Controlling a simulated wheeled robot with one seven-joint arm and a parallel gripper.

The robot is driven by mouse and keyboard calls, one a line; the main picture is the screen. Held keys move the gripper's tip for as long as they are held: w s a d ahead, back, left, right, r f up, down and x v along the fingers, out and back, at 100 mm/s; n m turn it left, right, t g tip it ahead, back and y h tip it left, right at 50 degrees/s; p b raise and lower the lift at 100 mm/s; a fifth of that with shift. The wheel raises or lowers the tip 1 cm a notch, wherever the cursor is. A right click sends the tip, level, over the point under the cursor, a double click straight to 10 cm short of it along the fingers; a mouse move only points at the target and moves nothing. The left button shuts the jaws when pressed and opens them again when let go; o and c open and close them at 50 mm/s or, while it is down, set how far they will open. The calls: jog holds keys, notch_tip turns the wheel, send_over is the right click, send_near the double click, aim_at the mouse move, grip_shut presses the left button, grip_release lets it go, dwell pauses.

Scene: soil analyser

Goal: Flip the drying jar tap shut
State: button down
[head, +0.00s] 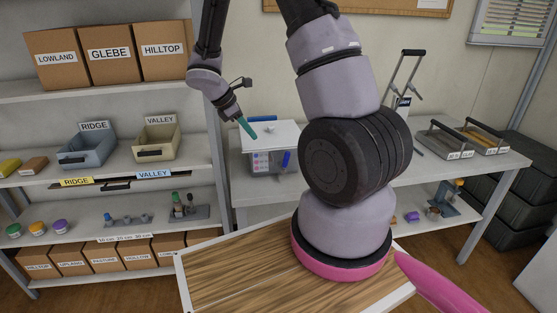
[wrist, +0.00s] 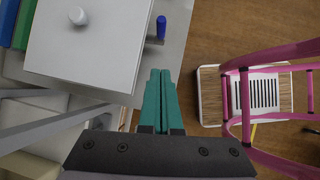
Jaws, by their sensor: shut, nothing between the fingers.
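The drying jar appears to be the box-shaped vessel (head: 262,165) with a flat white lid on the bench; the lid (wrist: 95,50) and its round knob (wrist: 78,16) fill the upper left of the wrist view. A blue lever (head: 286,160), apparently its tap, stands upright at the right side. It also shows in the wrist view (wrist: 161,27), just beyond my fingertips. My gripper (head: 252,133) has teal fingers, shut and empty. In the wrist view the fingertips (wrist: 160,72) are beside the lid's right edge, with a visible gap to the blue lever.
Shelves on the left hold a RIDGE bin (head: 86,148), a VALLEY bin (head: 157,140) and several boxes. Trays (head: 445,140) and a dark-handled stand (head: 403,80) are at the bench's right. The wrist view shows wooden floor and my pink frame at right.

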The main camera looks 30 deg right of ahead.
jog(key=shift+a+f+n, duration=0.15)
jog(key=shift+f+n, duration=0.25)
jog(key=shift+f, duration=0.35)
send_near(285, 162)
notch_tip(285, 162, down, 4)
jog(key=a, duration=0.2)
jog(key=d, duration=0.1)
jog(key=d+f, duration=0.1)
jog(key=d, duration=0.2)
jog(key=shift+w+d+f, duration=0.25)
jog(key=shift+w+d, duration=0.05)
